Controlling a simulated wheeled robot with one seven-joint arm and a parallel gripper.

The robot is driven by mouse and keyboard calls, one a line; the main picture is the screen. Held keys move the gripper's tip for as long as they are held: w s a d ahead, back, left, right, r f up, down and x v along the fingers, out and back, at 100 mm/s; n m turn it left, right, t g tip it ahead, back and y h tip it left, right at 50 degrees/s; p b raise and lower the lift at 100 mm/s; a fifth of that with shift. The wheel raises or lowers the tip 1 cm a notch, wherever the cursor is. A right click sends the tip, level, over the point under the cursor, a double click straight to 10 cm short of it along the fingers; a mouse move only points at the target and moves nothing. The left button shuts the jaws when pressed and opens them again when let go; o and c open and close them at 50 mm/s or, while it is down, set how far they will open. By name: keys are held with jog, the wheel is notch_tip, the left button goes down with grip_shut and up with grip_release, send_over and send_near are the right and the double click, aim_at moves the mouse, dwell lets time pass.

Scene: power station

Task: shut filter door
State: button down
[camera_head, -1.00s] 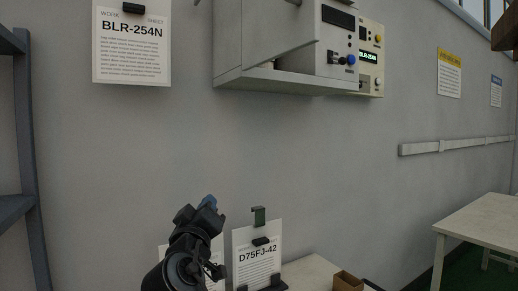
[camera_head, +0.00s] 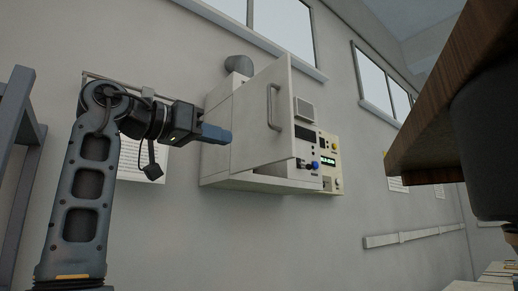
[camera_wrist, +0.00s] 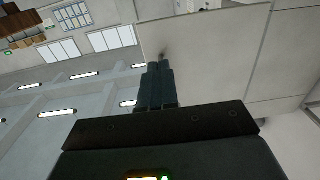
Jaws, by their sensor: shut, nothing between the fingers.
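The filter cabinet (camera_head: 218,118) is a pale grey box on the wall. Its door (camera_head: 255,115) stands open, swung out from the box, with a bar handle (camera_head: 273,107) on the face I see. My gripper (camera_head: 230,137) is shut and empty, pointing right, with its blue-grey tips by the door's left edge in the head view. In the wrist view the shut fingers (camera_wrist: 160,66) overlap a pale flat panel, seemingly the door (camera_wrist: 215,45). I cannot tell whether they touch it.
A control panel (camera_head: 329,160) with buttons and a green display adjoins the cabinet on the right. A blue-grey shelf frame (camera_head: 18,150) stands at the left. A dark overhanging object (camera_head: 430,125) fills the upper right. A rail (camera_head: 415,237) runs along the wall.

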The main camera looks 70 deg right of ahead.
jog(key=p, duration=0.3)
send_near(280, 150)
jog(key=x, duration=0.6)
jog(key=shift+s+d, duration=0.25)
jog(key=shift+d, duration=0.05)
